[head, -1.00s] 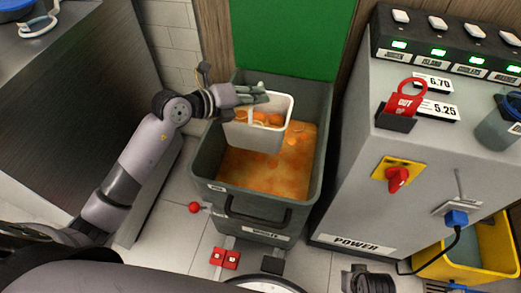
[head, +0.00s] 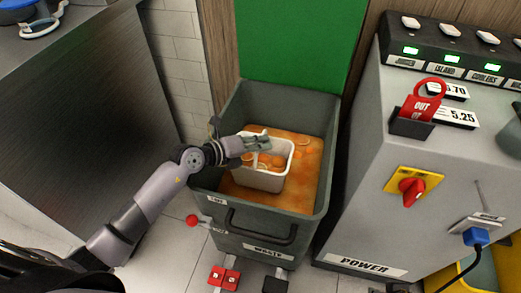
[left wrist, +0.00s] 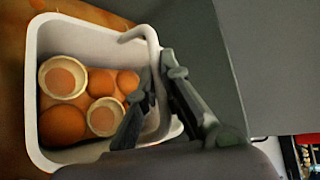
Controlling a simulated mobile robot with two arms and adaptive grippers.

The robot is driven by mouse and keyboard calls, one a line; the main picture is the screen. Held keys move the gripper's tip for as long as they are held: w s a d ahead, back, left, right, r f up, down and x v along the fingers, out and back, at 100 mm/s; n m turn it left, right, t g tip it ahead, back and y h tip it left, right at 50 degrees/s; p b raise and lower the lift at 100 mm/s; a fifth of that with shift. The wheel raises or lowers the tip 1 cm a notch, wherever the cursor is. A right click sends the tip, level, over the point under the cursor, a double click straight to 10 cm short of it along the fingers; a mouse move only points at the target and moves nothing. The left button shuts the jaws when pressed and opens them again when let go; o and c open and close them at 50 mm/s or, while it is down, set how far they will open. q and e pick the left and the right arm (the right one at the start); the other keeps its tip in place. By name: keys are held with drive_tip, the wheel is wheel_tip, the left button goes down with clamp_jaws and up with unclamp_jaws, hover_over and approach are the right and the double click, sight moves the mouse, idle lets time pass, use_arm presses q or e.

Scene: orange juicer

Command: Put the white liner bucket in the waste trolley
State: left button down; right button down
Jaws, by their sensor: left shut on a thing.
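The white liner bucket (head: 262,178) is upright inside the grey waste trolley (head: 262,222), low and close to the orange waste. I cannot tell whether it touches the waste. It holds orange fruit pieces and pale peel halves, seen closely in the left wrist view (left wrist: 35,100). My left gripper (head: 262,143) reaches over the trolley's left wall and is shut on the bucket at its handle side. In the left wrist view the gripper (left wrist: 152,88) has its fingers around the white handle part. My right gripper is not seen.
The trolley's green lid (head: 295,40) stands open behind it. A steel counter (head: 80,90) is on the left. A grey power cabinet (head: 365,190) with a red switch (head: 412,190) stands close on the right. Waste surface shows right of the bucket.

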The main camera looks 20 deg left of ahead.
use_arm(q)
drive_tip(key=shift+w+f, duration=0.1)
drive_tip(key=shift+f, duration=0.65)
drive_tip(key=shift+f, duration=0.55)
drive_tip(key=c, duration=1.8)
unclamp_jaws()
drive_tip(key=shift+s+f, duration=0.2)
drive_tip(key=shift+f, duration=0.05)
drive_tip(key=shift+o, duration=0.2)
drive_tip(key=shift+r, duration=0.1)
